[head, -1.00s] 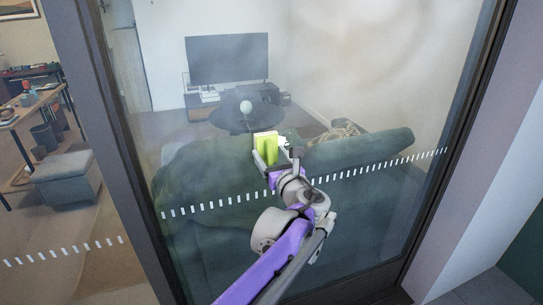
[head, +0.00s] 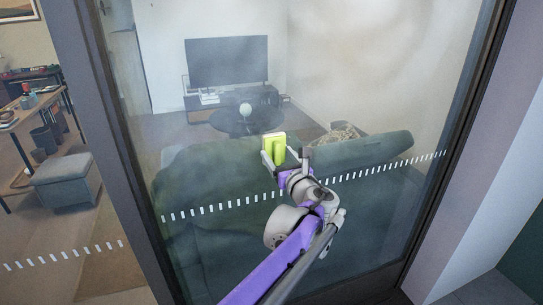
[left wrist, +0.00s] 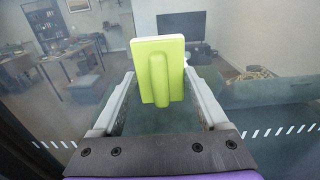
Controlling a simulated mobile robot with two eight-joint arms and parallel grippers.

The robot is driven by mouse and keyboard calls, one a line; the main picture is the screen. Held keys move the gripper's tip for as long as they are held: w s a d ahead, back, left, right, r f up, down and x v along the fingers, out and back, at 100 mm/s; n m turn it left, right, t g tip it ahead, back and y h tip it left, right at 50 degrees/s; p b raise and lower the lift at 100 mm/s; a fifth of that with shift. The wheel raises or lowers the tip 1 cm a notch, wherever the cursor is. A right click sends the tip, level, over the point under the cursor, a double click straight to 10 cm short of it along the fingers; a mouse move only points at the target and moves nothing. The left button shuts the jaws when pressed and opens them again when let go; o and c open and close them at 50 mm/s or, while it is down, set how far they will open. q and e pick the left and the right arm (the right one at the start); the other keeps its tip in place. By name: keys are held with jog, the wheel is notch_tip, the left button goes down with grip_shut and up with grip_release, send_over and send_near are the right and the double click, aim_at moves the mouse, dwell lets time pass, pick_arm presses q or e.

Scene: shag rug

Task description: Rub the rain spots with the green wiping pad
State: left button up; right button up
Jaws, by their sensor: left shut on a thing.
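The green wiping pad (head: 274,149) is held in my left gripper (head: 276,157) in front of a glass pane. In the left wrist view the pad (left wrist: 158,70) shows its back and a ridge-like handle, with the gripper's fingers (left wrist: 160,88) on both sides of it. The pane (head: 350,95) has a hazy, cloudy film, most visible at the upper right. I cannot tell single rain spots apart, nor whether the pad touches the glass. My right gripper is not in view.
A dark frame (head: 112,150) bounds the pane on the left and another upright on the right. A row of white dashes (head: 240,200) crosses the glass. Behind it stand a green sofa (head: 215,185), a round table and a television (head: 227,62).

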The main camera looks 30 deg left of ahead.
pick_arm(q)
jog(key=shift+w+d+p, duration=0.25)
jog(key=shift+w+d, duration=0.5)
jog(key=shift+w, duration=0.2)
jog(key=shift+w+d+p, duration=0.25)
jog(key=shift+w+d, duration=0.5)
jog(key=shift+w, duration=0.2)
jog(key=shift+s+a, duration=1.35)
jog(key=shift+s, duration=0.1)
jog(key=s+a, duration=0.2)
jog(key=s, duration=0.1)
jog(key=shift+a, duration=0.15)
jog(key=shift+p+v, duration=0.55)
jog(key=shift+v, duration=2.4)
